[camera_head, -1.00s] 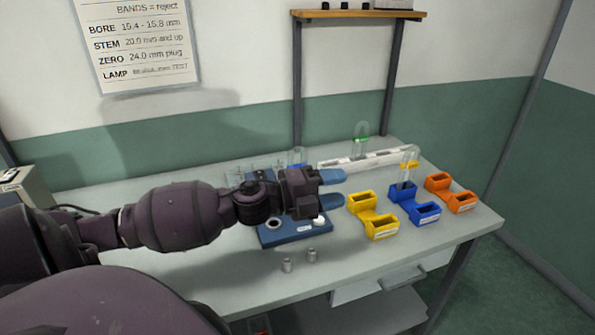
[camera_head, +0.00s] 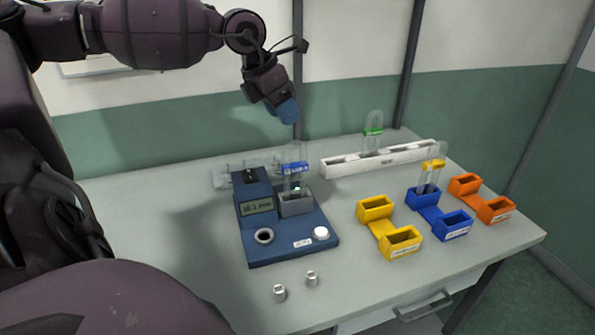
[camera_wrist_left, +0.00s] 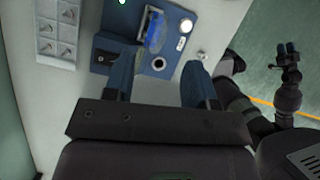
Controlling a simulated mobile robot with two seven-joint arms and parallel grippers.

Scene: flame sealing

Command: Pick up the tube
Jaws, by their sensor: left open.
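A clear tube with a blue band (camera_head: 295,168) stands upright in the grey block of the blue gauge (camera_head: 285,249). A clear tube with a green band (camera_head: 373,132) stands in the white rack (camera_head: 340,170), and one with a yellow band (camera_head: 433,165) stands in a blue holder (camera_head: 451,226). My left gripper (camera_head: 288,111) is raised above the back of the table, empty. In the left wrist view my left gripper (camera_wrist_left: 158,80) is open, its blue fingers apart, with the blue-banded tube (camera_wrist_left: 155,32) beyond them. My right gripper (camera_wrist_left: 287,48) shows small at the right there.
Yellow (camera_head: 381,226) and orange (camera_head: 480,199) holders flank the blue one. Two small metal plugs (camera_head: 279,293) (camera_head: 312,279) stand at the front. A pale rack (camera_head: 222,178) lies behind the gauge. The table's left part is clear.

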